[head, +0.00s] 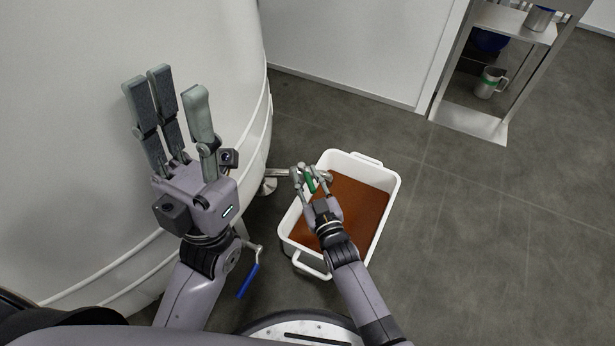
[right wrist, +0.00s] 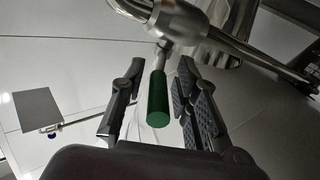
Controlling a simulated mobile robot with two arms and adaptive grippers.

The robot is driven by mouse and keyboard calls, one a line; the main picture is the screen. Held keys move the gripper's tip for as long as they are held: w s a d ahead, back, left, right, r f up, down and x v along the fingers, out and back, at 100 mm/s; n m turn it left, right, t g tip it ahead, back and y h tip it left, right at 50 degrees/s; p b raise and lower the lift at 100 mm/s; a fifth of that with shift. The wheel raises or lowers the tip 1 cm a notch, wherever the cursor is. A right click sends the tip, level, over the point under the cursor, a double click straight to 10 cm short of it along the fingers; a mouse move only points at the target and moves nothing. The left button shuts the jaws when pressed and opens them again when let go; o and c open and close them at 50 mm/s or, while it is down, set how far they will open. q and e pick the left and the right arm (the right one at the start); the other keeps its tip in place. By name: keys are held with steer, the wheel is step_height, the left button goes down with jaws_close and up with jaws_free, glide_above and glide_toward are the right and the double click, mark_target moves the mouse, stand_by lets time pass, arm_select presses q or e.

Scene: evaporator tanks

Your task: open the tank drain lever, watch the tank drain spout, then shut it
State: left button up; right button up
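The green-handled drain lever (head: 310,184) is on a metal valve and pipe (head: 277,173) at the side of the big white tank (head: 225,40). My right gripper (head: 312,174) is around the lever. In the right wrist view the green handle (right wrist: 157,97) hangs below the metal valve (right wrist: 180,20), between the parted fingers (right wrist: 155,95), with a gap visible on each side. The spout's mouth is hidden in the head view, and I see no stream. My left gripper (head: 168,90) is open and empty, in front of the tank wall.
A white bin (head: 391,190) with reddish-brown contents stands on the floor under the valve. A blue-handled crank (head: 248,281) is low by the tank. A steel shelf (head: 470,122) with a metal jug (head: 489,82) stands at upper right. The floor (head: 500,230) at right is clear.

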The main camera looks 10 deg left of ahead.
steer(key=shift+o, duration=0.3)
steer(key=shift+d, duration=0.1)
steer(key=v, duration=1.2)
